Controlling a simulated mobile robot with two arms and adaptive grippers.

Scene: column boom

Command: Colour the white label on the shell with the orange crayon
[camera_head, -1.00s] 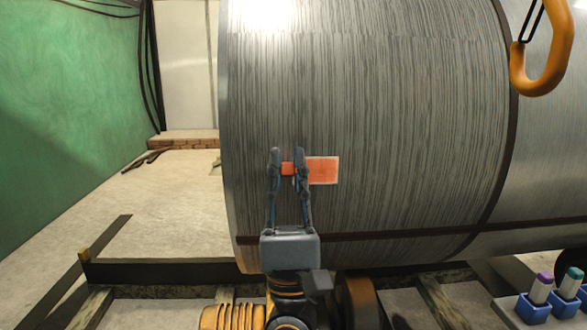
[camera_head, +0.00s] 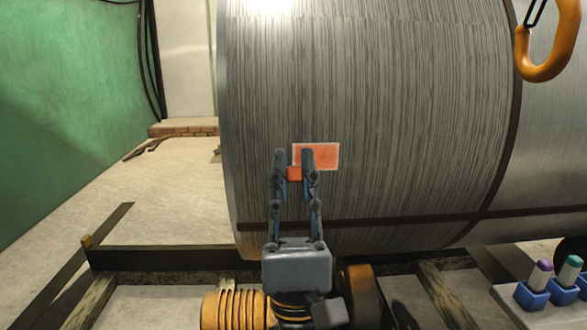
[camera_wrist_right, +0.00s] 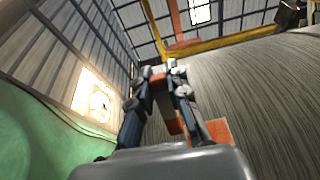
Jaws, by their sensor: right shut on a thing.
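The shell (camera_head: 400,110) is a large grey streaked cylinder filling the middle of the head view. Its label (camera_head: 328,157) is a small rectangle, orange over nearly all its visible face with a thin pale edge. My right gripper (camera_head: 293,160) is shut on the orange crayon (camera_head: 293,174), a short orange block between the fingertips. The right finger covers part of the label's left side. The wrist view shows the label (camera_wrist_right: 217,131) beside the right finger, on the shell. I cannot tell whether the crayon touches the label. My left gripper is not in view.
An orange hook (camera_head: 547,68) hangs at the upper right. Blue holders with a purple crayon (camera_head: 540,274) and a teal crayon (camera_head: 570,270) stand at the lower right. Dark beams (camera_head: 170,258) lie below the shell.

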